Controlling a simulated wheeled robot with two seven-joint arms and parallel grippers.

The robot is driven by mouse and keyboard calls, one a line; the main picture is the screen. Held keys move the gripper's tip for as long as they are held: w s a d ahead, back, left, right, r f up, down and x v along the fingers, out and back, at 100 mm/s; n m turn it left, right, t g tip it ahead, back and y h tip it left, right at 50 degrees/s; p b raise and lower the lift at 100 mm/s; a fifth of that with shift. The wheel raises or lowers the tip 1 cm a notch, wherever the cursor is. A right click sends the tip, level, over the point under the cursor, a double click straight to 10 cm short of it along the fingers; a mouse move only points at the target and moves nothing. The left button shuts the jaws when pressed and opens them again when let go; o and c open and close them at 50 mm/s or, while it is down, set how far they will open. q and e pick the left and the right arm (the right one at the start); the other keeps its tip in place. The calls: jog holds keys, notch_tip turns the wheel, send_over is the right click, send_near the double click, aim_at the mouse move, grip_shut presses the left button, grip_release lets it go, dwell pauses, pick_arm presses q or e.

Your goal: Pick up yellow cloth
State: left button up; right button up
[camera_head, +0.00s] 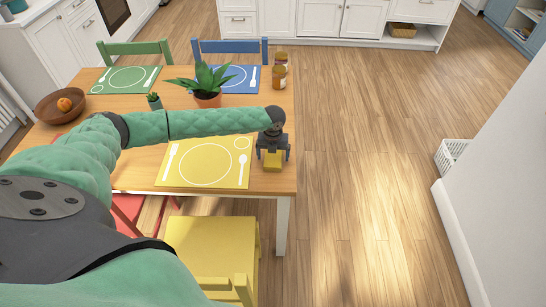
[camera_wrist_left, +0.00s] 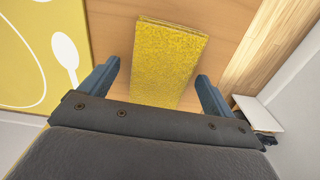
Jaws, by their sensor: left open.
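The yellow cloth (camera_head: 272,160) is a small folded rectangle lying on the wooden table (camera_head: 228,120), near its right edge and right of the yellow placemat (camera_head: 205,180). My left gripper (camera_head: 272,152) is over the cloth, pointing down. In the left wrist view the cloth (camera_wrist_left: 170,60) lies between the two blue-grey fingers of the gripper (camera_wrist_left: 155,90), with a gap at each side. The fingers are open and hold nothing. The gripper hides part of the cloth in the head view. My right gripper is not in view.
Potted plants (camera_head: 207,90), two jars (camera_head: 279,75), a bowl with an orange fruit (camera_head: 60,105), and green (camera_head: 125,80) and blue (camera_head: 240,79) placemats are on the table. A yellow chair (camera_head: 212,245) stands at the near side.

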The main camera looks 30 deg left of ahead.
pick_arm(q)
jog(key=shift+f, duration=0.2)
jog(key=shift+c, duration=0.4)
jog(key=c, duration=1)
jog(key=shift+r, duration=0.1)
